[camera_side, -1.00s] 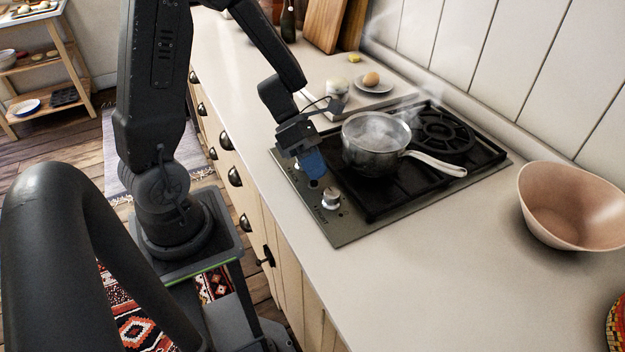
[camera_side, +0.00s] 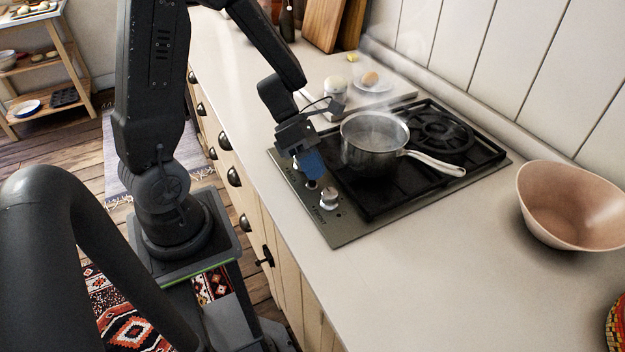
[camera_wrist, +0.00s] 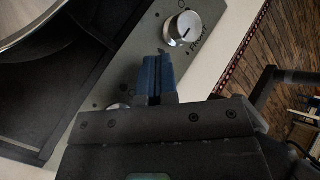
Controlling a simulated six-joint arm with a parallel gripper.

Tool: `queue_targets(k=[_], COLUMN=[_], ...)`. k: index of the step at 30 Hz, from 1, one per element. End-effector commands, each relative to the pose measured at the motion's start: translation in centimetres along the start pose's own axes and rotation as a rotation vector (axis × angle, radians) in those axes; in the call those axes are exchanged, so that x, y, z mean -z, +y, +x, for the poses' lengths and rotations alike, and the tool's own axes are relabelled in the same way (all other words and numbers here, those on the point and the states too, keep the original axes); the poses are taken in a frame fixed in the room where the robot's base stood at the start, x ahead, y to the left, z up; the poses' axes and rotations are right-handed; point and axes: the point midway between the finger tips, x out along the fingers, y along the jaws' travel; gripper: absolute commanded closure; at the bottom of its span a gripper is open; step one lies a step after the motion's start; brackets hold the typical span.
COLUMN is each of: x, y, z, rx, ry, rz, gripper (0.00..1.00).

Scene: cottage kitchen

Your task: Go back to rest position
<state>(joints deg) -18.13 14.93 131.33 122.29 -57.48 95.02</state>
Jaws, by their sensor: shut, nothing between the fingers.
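My gripper (camera_side: 314,167) has blue fingers and hangs over the left front part of the hob's control strip, left of the pot. In the wrist view the blue fingers (camera_wrist: 155,75) are together with nothing between them. A control knob (camera_side: 329,199) stands just in front of the fingers in the side view; it also shows in the wrist view (camera_wrist: 184,28), with its pointer mark and the word FRONT beside it. A second knob is partly hidden behind the fingers. I cannot tell whether the fingertips touch it.
A steaming metal pot (camera_side: 375,150) stands on the black hob grate (camera_side: 400,196), its handle pointing right. A tan bowl (camera_side: 572,205) is on the counter at the right. Behind the hob are a board with an egg on a saucer (camera_side: 371,84) and a small pale cup (camera_side: 335,86). The front counter is clear.

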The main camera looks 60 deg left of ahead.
Motion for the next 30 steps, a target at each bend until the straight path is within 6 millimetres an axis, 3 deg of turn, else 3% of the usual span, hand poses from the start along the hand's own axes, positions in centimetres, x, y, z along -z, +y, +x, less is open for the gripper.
queue_targets(k=[12,26,30], x=[-1.7,-2.2,-3.4], y=[-2.0,-2.4,-3.5], z=[-2.7,-3.3,-4.9], rx=[0.005,0.004,0.001], ry=[0.004,0.003,0.0], rz=[-0.009,-0.008,-0.003], gripper=[1.0,1.0,1.0])
